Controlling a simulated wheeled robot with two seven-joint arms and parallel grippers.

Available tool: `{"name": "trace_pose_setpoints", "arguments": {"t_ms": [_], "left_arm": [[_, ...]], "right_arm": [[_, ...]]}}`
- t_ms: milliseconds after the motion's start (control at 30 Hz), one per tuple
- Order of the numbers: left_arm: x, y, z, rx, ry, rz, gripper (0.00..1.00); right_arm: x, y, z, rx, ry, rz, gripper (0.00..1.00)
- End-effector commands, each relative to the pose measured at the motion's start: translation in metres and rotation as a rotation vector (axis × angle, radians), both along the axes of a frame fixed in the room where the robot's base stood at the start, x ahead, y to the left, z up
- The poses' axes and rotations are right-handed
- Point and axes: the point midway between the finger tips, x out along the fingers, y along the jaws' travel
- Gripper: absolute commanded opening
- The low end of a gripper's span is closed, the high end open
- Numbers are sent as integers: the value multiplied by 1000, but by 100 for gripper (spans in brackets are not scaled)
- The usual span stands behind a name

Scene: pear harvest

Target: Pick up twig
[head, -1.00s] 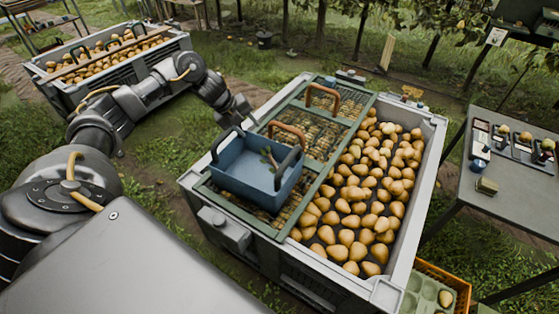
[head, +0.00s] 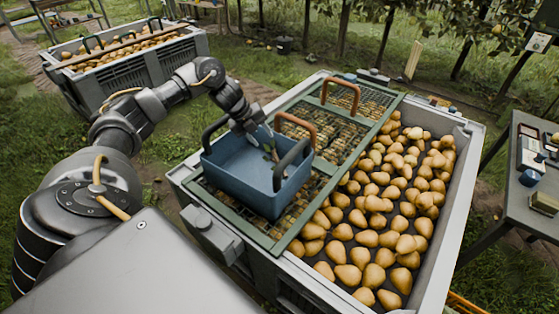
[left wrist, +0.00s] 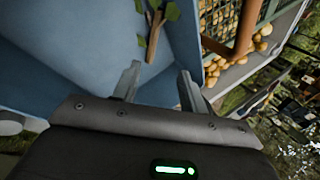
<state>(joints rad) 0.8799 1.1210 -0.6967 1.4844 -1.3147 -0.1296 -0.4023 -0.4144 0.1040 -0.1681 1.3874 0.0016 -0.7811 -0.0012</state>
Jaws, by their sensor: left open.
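The twig (left wrist: 153,36) is brown with green leaves and lies inside the blue tub (left wrist: 75,60). In the head view the twig (head: 270,153) shows small, near the middle of the tub (head: 238,176). My left gripper (head: 256,130) is over the tub's far edge. In the left wrist view its two fingers (left wrist: 158,82) are apart with nothing between them, and the twig is just beyond their tips. The lower part of the twig points toward the gap between the fingers. My right gripper is not in view.
The tub, with two upright handles, stands on a green mesh frame (head: 272,245) across a grey bin (head: 440,270) of pears (head: 375,240). A brown handle (head: 340,95) rises from the frame. A table (head: 520,190) stands at right, another pear bin (head: 140,70) at far left.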

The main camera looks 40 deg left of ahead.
Motion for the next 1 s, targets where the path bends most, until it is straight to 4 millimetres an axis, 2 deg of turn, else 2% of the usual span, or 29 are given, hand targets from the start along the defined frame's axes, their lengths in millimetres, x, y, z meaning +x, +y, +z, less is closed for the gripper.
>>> {"name": "trace_pose_setpoints", "arguments": {"t_ms": [33,100,200,467,733,1000], "left_arm": [[0,0,-26,0,0,0,43],[0,0,-36,0,0,-1,43],[1,-1,-43,0,-1,-1,43],[3,-3,-47,0,0,-4,43],[19,-13,-83,-2,1,-2,43],[24,-16,-93,0,0,-2,43]], "right_arm": [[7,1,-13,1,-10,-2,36],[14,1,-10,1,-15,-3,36],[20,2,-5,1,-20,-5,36],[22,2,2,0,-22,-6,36],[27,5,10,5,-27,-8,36],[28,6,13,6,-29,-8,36]]}}
